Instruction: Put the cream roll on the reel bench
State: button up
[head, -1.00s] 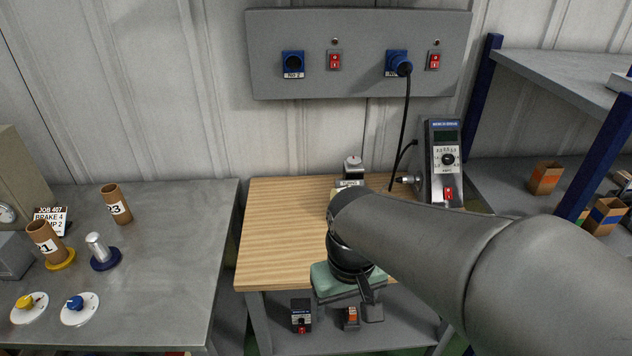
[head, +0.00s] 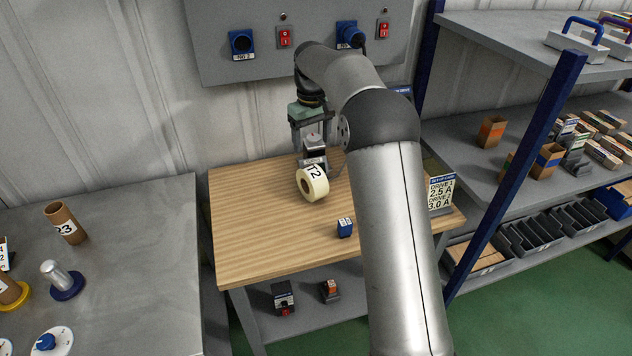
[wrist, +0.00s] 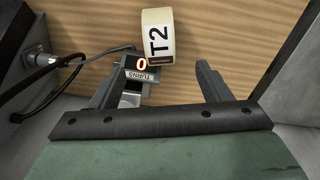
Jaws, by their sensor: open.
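The cream roll (head: 313,184), labelled T2, lies on its side on the wooden table (head: 270,235). It also shows in the wrist view (wrist: 158,38), just beyond my fingertips. My gripper (head: 312,147) is open with its fingers pointing down, behind the roll and over a small turns counter (head: 313,160). In the wrist view my gripper (wrist: 162,65) has nothing clasped between its fingers; the counter (wrist: 138,75) shows near the left finger. The grey metal bench at the left, seemingly the reel bench (head: 150,245), carries a metal spindle on a blue base (head: 58,277).
A cardboard tube marked 23 (head: 66,224) stands on the metal bench. A gap separates the two benches. Shelves (head: 540,150) with boxes stand at the right.

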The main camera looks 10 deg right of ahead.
aim_at(312, 170)
notch_tip(312, 170, down, 10)
jog(key=shift+p, duration=0.7)
jog(key=shift+w+f+p, duration=0.15)
jog(key=shift+f+p, duration=0.8)
jog(key=shift+f, duration=1.65)
jog(key=c, duration=1.3)
jog(key=shift+r, duration=0.1)
jog(key=shift+c, duration=0.2)
